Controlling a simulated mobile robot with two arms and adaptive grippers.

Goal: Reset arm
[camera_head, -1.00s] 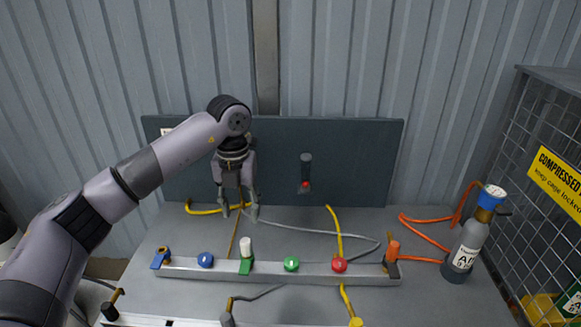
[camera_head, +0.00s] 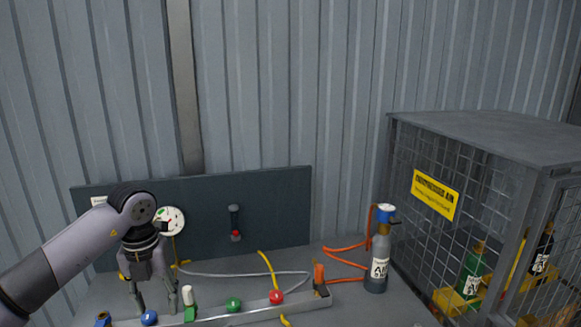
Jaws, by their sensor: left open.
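My left gripper (camera_head: 157,303) reaches in from the left and points down over the bench, near its left part. Its fingers are apart with nothing between them. It hangs above the metal rail (camera_head: 245,309), between the blue knob (camera_head: 149,318) and the white-topped green valve (camera_head: 188,302). A green knob (camera_head: 233,304) and a red knob (camera_head: 276,297) sit further right on the rail. My right gripper is not in the picture.
A round white gauge (camera_head: 170,221) is on the dark back panel (camera_head: 275,205), partly behind my arm. A grey AIR cylinder (camera_head: 377,262) with an orange hose (camera_head: 345,262) stands at the right. A mesh cage (camera_head: 455,125) with bottles stands further right. The bench's front right is clear.

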